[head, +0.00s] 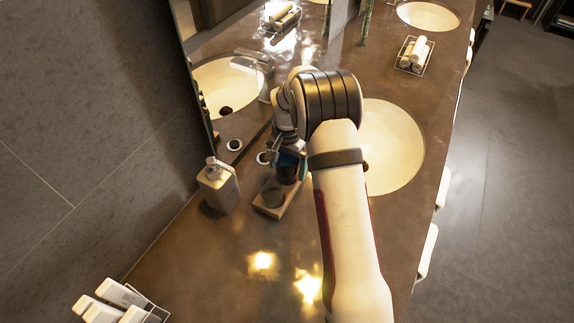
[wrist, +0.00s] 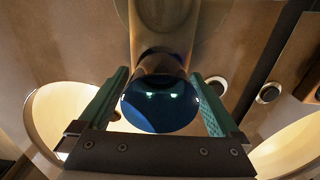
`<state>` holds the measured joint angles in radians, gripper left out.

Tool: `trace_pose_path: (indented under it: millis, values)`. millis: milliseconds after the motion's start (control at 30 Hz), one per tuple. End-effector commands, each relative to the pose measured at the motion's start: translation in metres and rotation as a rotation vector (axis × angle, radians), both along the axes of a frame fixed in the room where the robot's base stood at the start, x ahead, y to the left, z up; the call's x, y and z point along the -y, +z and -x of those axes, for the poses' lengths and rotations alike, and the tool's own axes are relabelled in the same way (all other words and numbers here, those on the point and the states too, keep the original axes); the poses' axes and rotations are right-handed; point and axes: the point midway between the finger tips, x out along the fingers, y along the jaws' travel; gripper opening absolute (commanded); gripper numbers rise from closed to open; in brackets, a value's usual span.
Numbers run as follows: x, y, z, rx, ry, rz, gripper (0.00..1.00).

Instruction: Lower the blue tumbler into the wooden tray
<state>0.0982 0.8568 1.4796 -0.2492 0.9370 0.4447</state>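The blue tumbler (wrist: 160,104) is between the two green fingers of my gripper (wrist: 158,108) in the wrist view, with a finger against each side. In the head view the tumbler (head: 289,160) shows as a dark blue shape at my gripper (head: 288,168), partly covered by the fingers. The wooden tray (head: 268,211) lies on the counter just below and in front of it, and a dark round item (head: 272,196) sits in it. The tumbler overlaps the tray's far end in the head view. I cannot tell the gap between its base and the tray floor.
A sink basin (head: 396,148) lies to the right behind my arm. Rolled towels (head: 413,52) are at the back, and white items (head: 112,300) at the front left.

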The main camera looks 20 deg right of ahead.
Motion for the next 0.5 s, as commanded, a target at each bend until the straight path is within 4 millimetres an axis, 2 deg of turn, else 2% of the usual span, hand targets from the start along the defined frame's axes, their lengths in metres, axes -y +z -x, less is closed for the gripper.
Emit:
trace_pose_path:
  millis: [267,367,500]
  values:
    - [0.000,0.004,0.000,0.000,0.000,0.000,1.00]
    - [0.000,0.018,-0.001,0.003,0.000,0.000,1.00]
    - [0.000,0.053,-0.001,0.005,0.000,0.001,1.00]
